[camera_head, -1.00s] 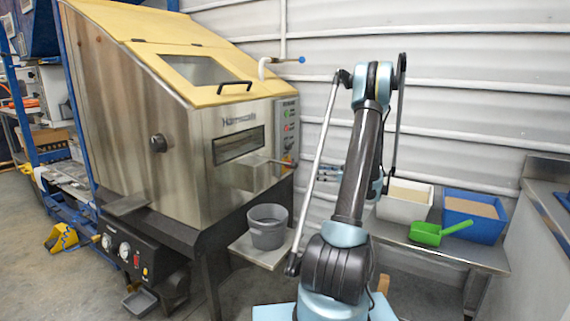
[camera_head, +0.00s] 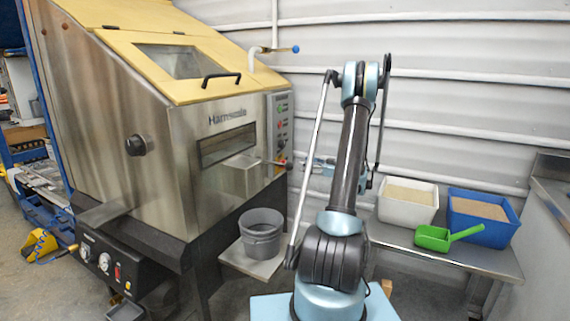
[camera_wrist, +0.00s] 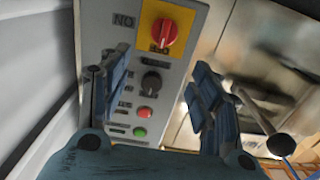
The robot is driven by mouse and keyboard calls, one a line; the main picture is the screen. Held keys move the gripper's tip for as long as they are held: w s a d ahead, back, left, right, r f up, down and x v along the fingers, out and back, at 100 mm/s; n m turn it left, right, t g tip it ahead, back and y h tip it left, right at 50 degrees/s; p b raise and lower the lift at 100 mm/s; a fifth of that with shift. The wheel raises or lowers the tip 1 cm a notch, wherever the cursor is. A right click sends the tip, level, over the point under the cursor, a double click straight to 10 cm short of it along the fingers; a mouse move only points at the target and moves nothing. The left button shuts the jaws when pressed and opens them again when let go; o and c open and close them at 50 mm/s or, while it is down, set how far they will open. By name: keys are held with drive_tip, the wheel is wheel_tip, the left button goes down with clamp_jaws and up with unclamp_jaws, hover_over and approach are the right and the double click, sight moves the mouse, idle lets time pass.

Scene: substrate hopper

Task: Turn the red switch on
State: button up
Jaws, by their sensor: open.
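The red rotary switch (camera_wrist: 167,32) sits on a yellow plate on the grey control panel (camera_wrist: 180,75), upside down in the wrist view. In the head view the yellow and red spot at the bottom of the panel (camera_head: 281,160) is small and partly unclear. My gripper (camera_wrist: 158,68) is open and empty. Its two blue fingers lie either side of the panel's lower knobs, with the red switch ahead of the fingertips and apart from them. In the head view my gripper (camera_head: 322,166) is largely hidden behind my arm, just right of the panel.
The panel also bears a black knob (camera_wrist: 151,82), a red button (camera_wrist: 145,112) and a green button (camera_wrist: 140,132). A metal spout box (camera_head: 243,176) juts from the hopper. A grey bucket (camera_head: 262,232) stands below it. A bench (camera_head: 480,262) with bins is at right.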

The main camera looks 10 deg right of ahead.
drive_tip(key=x, duration=1.1)
drive_tip(key=shift+w+a, duration=0.1)
drive_tip(key=shift+a, duration=0.25)
drive_tip(key=c, duration=1.1)
